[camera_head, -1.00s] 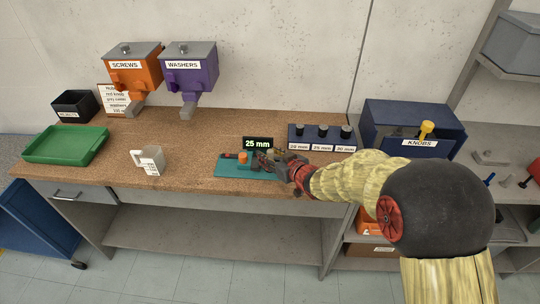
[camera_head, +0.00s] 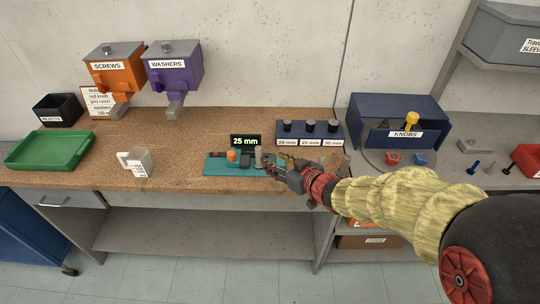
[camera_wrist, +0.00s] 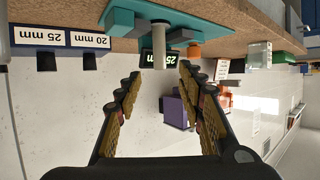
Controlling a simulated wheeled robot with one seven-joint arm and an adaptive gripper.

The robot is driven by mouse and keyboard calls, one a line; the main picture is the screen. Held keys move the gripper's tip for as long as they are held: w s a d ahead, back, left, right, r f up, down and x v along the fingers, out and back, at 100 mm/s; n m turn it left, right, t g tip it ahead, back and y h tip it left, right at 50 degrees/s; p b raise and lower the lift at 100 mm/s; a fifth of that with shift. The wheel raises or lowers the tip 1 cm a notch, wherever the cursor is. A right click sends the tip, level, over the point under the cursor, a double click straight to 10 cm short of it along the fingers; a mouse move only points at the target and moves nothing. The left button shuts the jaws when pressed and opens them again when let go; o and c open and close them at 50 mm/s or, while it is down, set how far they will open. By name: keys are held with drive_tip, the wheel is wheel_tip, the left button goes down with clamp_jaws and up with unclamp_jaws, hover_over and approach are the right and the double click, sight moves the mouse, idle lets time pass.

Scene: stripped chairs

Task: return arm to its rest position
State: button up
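My gripper (camera_head: 272,163) is just right of the teal fixture (camera_head: 216,168) on the wooden workbench, with the arm reaching in from the right. In the wrist view my gripper (camera_wrist: 160,75) has its two fingers spread apart with nothing held between them. A grey post (camera_wrist: 172,32) on the fixture stands ahead of the fingertips in that view, apart from them. The post (camera_head: 258,155) also shows beside the fingers in the head view. The fixture also carries an orange part (camera_head: 232,155) and a dark block (camera_head: 246,161).
A 25 mm display (camera_head: 245,141) stands behind the fixture. A blue rack (camera_head: 309,133) of size-labelled pieces and a KNOBS bin (camera_head: 400,119) are at the back right. The bench between cup and fixture is clear.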

drive_tip(key=d+f+h, duration=0.1)
drive_tip(key=d+f, duration=0.1)
drive_tip(key=s+d+f+g+h, duration=0.1)
drive_tip(key=d+f, duration=0.1)
drive_tip(key=d+f+h, duration=0.1)
drive_tip(key=d+f, duration=0.1)
drive_tip(key=shift+s+d+m+h, duration=0.25)
drive_tip(key=shift+s+m+h, duration=0.1)
drive_tip(key=shift+m+h, duration=0.05)
drive_tip(key=s+d+r+m+g+h, duration=0.3)
drive_tip(key=s+d+m+g+h, duration=0.15)
drive_tip(key=s+d, duration=0.9)
drive_tip(key=s+a+r+m, duration=0.1)
drive_tip(key=s+a+r, duration=0.3)
drive_tip(key=s+r, duration=0.9)
drive_tip(key=shift+s+r+y, duration=0.2)
drive_tip(key=shift+s+y, duration=0.15)
drive_tip(key=shift+s, duration=0.45)
drive_tip(key=shift+m, duration=0.25)
drive_tip(key=shift+c, duration=0.2)
